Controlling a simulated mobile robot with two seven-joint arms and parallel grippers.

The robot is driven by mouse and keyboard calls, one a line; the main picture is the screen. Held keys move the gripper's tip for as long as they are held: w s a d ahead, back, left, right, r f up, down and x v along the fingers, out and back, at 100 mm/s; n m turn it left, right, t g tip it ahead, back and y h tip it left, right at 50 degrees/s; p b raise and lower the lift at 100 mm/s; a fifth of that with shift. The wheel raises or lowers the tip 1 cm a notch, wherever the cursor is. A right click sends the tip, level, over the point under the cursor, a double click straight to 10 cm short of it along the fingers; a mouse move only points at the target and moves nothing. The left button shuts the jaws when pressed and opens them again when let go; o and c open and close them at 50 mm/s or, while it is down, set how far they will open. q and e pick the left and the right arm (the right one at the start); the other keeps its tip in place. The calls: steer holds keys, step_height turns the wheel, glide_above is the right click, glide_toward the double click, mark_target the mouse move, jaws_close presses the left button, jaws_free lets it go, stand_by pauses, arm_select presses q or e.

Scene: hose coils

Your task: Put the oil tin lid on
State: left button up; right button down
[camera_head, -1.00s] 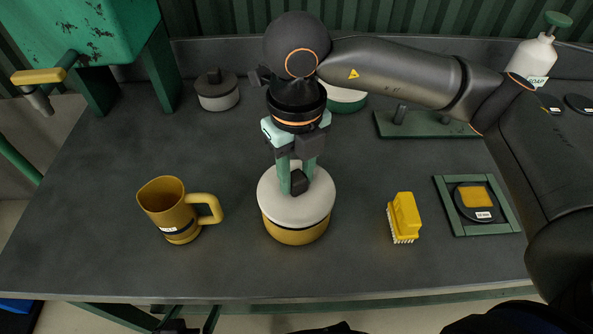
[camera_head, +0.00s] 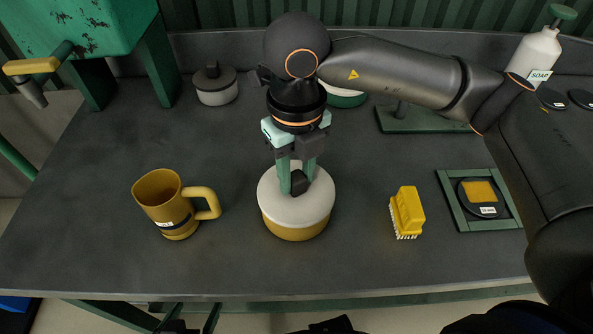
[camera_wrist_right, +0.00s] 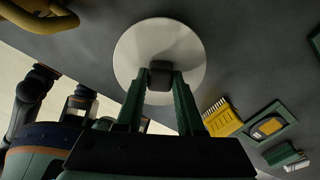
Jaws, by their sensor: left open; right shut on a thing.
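The oil tin (camera_head: 296,229) is a round yellow tin standing mid-table in the head view. A white lid (camera_head: 275,205) with a dark knob covers its top, level, and appears to rest on the rim; any small gap cannot be told. My right gripper (camera_head: 298,188) points down over the lid and is shut on the knob. In the right wrist view the white lid (camera_wrist_right: 133,50) lies beyond the right fingertips (camera_wrist_right: 160,82), which pinch the knob; the tin is hidden beneath it. My left gripper (camera_head: 194,318) is open and empty at the bottom edge of the head view, below the table's front edge.
A yellow mug (camera_head: 170,207) stands left of the tin, a yellow brush (camera_head: 407,211) right. Further right is a green-framed scale (camera_head: 455,205). A grey lidded pot (camera_head: 216,92), a partly hidden white-green bowl (camera_head: 347,97) and a soap bottle (camera_head: 533,56) stand behind. The front table strip is clear.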

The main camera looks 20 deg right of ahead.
steer(key=shift+c, duration=2.2)
jaws_free()
step_height(320, 180, up, 13)
steer(key=p, duration=0.2)
steer(key=shift+f, duration=0.2)
